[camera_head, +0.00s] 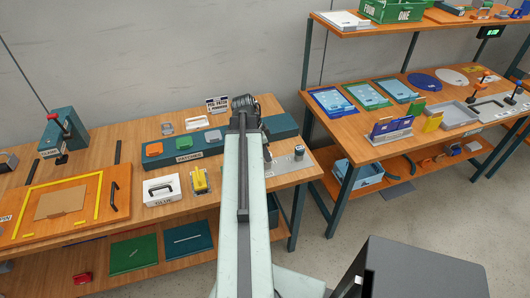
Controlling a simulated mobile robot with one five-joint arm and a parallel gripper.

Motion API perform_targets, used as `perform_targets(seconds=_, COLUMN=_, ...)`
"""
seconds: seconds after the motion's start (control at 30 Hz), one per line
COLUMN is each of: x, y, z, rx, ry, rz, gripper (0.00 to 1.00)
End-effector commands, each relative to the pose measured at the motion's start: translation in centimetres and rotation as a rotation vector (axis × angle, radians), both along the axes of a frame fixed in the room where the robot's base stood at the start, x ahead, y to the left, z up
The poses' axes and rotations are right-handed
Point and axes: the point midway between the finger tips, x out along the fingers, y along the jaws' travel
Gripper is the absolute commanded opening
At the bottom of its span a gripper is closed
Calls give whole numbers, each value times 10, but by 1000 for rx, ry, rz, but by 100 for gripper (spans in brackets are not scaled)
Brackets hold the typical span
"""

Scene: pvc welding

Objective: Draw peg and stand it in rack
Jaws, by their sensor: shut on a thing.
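My gripper (245,104) is at the far end of my arm, over the back of the left bench near the wall. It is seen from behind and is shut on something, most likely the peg. The wrist and arm hide the fingertips and what they hold, so I cannot see how the peg sits. A small sign (217,104) with "PEG" in its text stands just left of the gripper. No rack can be clearly told. A grey metal plate (283,168) with a small upright grey piece (299,152) lies right of my arm.
A long dark teal block (210,143) with coloured pads runs beside my arm. A white case (162,190) and a yellow tool (200,181) stand in front of it. The right bench holds blue and green trays (333,102). Open floor separates the benches.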

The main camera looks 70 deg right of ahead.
Motion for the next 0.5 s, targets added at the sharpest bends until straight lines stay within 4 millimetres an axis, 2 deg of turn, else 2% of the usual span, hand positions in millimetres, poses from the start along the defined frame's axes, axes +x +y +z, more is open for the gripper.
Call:
perform_targets(seconds=0.27, x=-1, y=0, z=-8, rx=0, ry=0, rz=-1, gripper=0)
perform_targets(seconds=0.3, x=-1, y=0, z=-8, rx=0, ry=0, rz=-1, gripper=40)
perform_targets(seconds=0.4, x=-1, y=0, z=-7, rx=0, ry=0, rz=-1, gripper=62)
perform_targets(seconds=0.5, x=-1, y=0, z=-7, rx=0, ry=0, rz=-1, gripper=62)
